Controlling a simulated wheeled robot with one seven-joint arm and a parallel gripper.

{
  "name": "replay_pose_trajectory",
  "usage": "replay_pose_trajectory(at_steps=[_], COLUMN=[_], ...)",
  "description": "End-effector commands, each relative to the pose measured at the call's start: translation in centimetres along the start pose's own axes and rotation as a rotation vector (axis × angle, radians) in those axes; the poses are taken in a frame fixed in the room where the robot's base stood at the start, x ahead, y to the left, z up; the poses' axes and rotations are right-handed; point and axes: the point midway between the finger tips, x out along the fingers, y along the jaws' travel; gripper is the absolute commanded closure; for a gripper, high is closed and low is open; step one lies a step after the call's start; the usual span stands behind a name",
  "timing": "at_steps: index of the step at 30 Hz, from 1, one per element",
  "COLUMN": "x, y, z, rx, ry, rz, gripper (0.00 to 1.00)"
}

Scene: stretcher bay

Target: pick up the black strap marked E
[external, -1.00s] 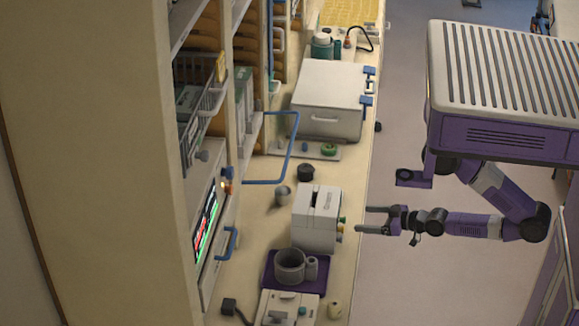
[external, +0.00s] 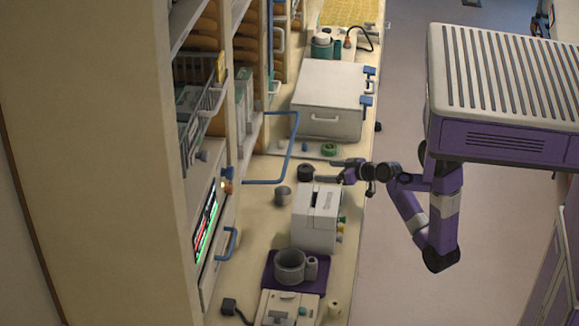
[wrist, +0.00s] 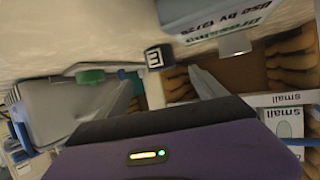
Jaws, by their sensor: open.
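The black strap marked E (external: 306,172) is a small dark roll on the counter, behind the white box-shaped device. In the wrist view the strap (wrist: 158,59) shows a white square with the letter E, ahead of and between my fingers. My gripper (external: 341,171) is open and empty, over the counter just right of the strap and apart from it. Its fingers point left toward the strap. In the wrist view my gripper (wrist: 163,80) frames the strap from both sides.
The white device (external: 316,220) stands close in front of the strap. A green roll (external: 329,149) lies behind, by the large white case (external: 329,98). A blue rail (external: 292,150) juts from the shelves at left.

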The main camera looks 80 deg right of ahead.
Motion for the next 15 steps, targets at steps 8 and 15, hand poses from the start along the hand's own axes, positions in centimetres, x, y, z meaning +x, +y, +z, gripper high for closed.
replay_pose_trajectory(at_steps=[8, 15], x=[2.1, 4.5], y=[0.2, 0.1], z=[-0.6, -0.8], rx=[-0.007, -0.007], ry=[-0.005, -0.003], rz=[-0.013, -0.013], gripper=[0.19, 0.19])
